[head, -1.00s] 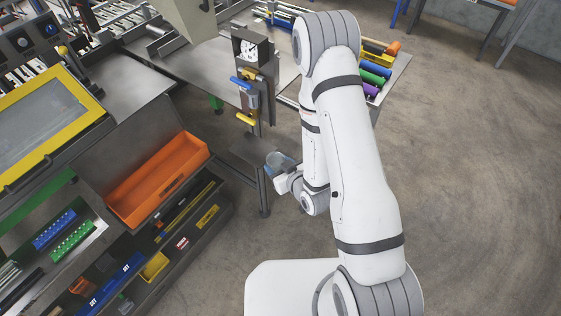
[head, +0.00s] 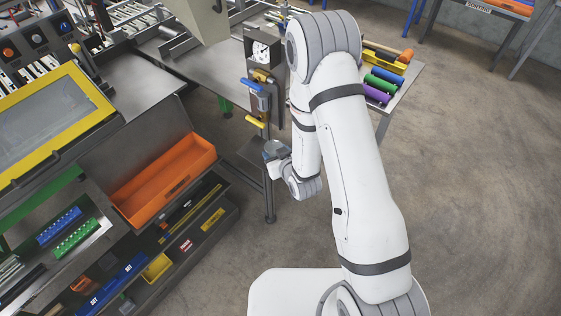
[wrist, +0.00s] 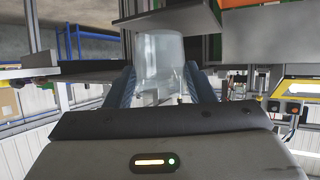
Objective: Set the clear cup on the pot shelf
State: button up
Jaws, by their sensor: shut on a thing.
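The clear cup (wrist: 160,58) stands between the two blue-grey fingers of my gripper (wrist: 161,86) in the wrist view, and my gripper is shut on it. In the head view my gripper (head: 276,151) is low beside the valve post, partly hidden by my own arm; the cup there is too small to make out clearly. A small dark ledge (head: 250,150), which looks like the pot shelf, is just left of my gripper. I cannot tell whether the cup touches it. A dark plate (wrist: 172,19) overhangs the cup in the wrist view.
A post with a gauge (head: 262,50), a blue handle (head: 250,84) and a yellow handle (head: 255,121) rises close above my gripper. An orange bin (head: 165,178) is to the left. A bench with coloured cylinders (head: 384,76) is behind my arm. Open floor lies right.

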aim_at(270, 145)
jog(key=shift+w+a+b, duration=0.35)
jog(key=shift+w+a, duration=0.2)
jog(key=shift+w, duration=0.4)
jog(key=shift+w+a+b, duration=0.35)
jog(key=shift+w+a, duration=0.15)
jog(key=shift+w, duration=0.45)
jog(key=shift+w+a+b, duration=0.35)
jog(key=shift+w+a, duration=0.2)
jog(key=shift+w, duration=0.4)
jog(key=shift+b, duration=1)
jog(key=shift+f+b, duration=0.85)
jog(key=shift+b, duration=0.15)
jog(key=o, duration=0.6)
jog(key=o, duration=0.6)
